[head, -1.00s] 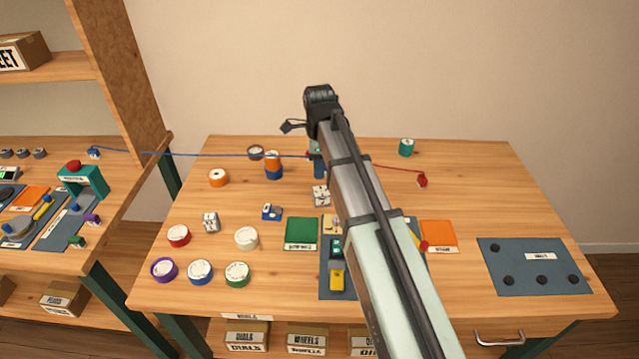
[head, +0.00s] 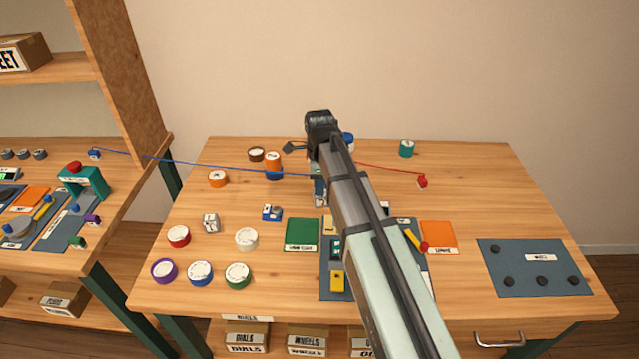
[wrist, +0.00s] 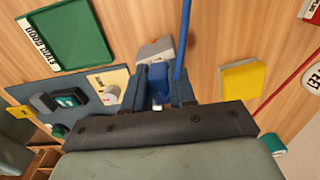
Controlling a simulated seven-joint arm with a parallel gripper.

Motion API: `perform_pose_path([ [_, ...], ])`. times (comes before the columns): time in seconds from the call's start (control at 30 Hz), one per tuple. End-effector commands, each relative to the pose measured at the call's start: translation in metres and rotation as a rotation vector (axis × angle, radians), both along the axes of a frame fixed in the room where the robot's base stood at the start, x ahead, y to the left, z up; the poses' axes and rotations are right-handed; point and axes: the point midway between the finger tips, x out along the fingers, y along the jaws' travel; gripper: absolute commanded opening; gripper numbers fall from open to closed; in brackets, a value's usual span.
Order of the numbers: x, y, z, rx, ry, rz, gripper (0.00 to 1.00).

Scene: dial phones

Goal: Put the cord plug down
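The blue cord (head: 220,169) runs from the small blue block (head: 94,154) on the left bench across to my gripper (head: 319,190). In the wrist view the blue plug (wrist: 159,84) sits between the two dark blue fingers of my gripper (wrist: 161,82), which are shut on it. The cord (wrist: 184,35) runs from beside the plug up out of the picture. The plug is over the middle of the wooden table (head: 460,205); my arm hides it in the head view. A grey block (wrist: 153,50) lies just beyond the fingertips; contact cannot be told.
A green tray (head: 302,235) and a blue-grey mat (head: 328,288) with parts lie nearer the front. A blue and white piece (head: 272,213) and several round dials stand left. A red cord (head: 390,167) ends at a red plug (head: 422,181). Bare wood lies right of centre.

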Motion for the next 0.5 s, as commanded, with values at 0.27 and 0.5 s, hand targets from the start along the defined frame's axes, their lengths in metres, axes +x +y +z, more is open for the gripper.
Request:
perform_pose_path([
  [0.27,0.0000,0.0000,0.0002,0.000,0.000,0.000,0.51],
  [0.5,-0.0001,0.0000,0.0007,0.000,0.000,0.000,0.51],
])
